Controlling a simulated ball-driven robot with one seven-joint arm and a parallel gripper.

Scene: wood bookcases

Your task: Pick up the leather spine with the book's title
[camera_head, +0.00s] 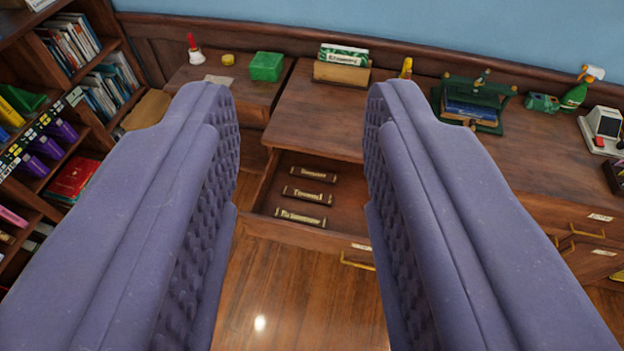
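Three dark leather spines with pale title lettering lie apart in an open drawer (346,208): a back one (314,174), a middle one (307,195) and a front one (301,218). Their titles are too small to read surely. A book with a green and white spine (344,56) sits in a wooden holder (340,74) on the cabinet top; its title seems to start with E, like the middle spine's. My gripper (300,112) is open and empty. Its two purple padded fingers frame the drawer from above, apart from the spines.
A green box (267,66), a red-handled bell (194,48) and a green press holding blue books (472,106) stand on the cabinets. A spray bottle (580,90) is at right. A filled bookcase (60,120) stands at left. The wooden floor (300,290) is clear before the drawer.

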